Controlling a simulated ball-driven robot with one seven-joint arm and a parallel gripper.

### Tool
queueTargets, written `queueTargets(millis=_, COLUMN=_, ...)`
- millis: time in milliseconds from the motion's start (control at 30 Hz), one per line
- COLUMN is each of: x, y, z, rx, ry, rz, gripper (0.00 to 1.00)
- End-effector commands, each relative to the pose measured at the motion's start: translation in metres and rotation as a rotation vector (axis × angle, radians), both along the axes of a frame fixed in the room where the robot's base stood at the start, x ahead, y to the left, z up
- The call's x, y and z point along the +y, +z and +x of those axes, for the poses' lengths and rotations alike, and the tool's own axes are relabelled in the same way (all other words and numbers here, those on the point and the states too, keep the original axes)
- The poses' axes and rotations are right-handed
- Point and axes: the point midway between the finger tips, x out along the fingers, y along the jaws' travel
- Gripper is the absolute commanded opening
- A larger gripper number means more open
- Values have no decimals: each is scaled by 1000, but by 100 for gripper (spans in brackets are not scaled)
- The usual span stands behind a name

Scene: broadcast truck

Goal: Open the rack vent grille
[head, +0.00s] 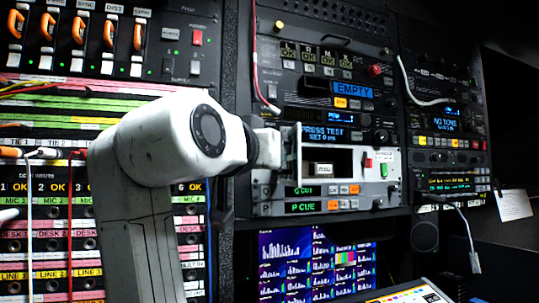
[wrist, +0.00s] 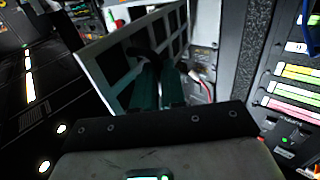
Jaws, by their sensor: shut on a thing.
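The vent grille (wrist: 98,72) shows in the wrist view as a pale panel with rows of dark slots. It stands at an angle, its face turned away from the grey rack upright to its right. My gripper (wrist: 158,65) has two dark teal fingers shut on the grille near its middle; the exact contact is dark and hard to see. In the head view my white wrist reaches to the pale-framed unit (head: 393,165) in the middle rack, which has a dark opening. My fingers are hidden there, and I cannot clearly make out the grille.
Rack panels with switches and cables (head: 50,240) stand close on the left. A monitor (head: 315,265) sits below the unit. In the wrist view, a red cable (wrist: 205,88) runs beside the grille.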

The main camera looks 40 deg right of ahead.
Motion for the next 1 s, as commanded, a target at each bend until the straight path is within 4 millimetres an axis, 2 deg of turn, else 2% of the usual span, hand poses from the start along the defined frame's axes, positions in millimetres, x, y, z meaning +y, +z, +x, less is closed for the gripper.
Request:
queueTargets(millis=200, x=-5, y=0, z=3, rx=7, ry=2, rz=-1, gripper=0)
queueTargets(millis=233, x=-5, y=0, z=3, rx=7, ry=2, rz=-1, gripper=12)
queueTargets(millis=500, x=-3, y=0, z=2, rx=3, ry=2, rz=0, gripper=35)
queueTargets(millis=767, x=0, y=0, z=0, rx=1, ry=3, rz=1, gripper=35)
queueTargets(millis=867, x=9, y=-1, z=-3, rx=0, ry=4, rz=0, gripper=35)
queueTargets(millis=1000, x=31, y=-2, z=-12, rx=-1, ry=6, rz=0, gripper=35)
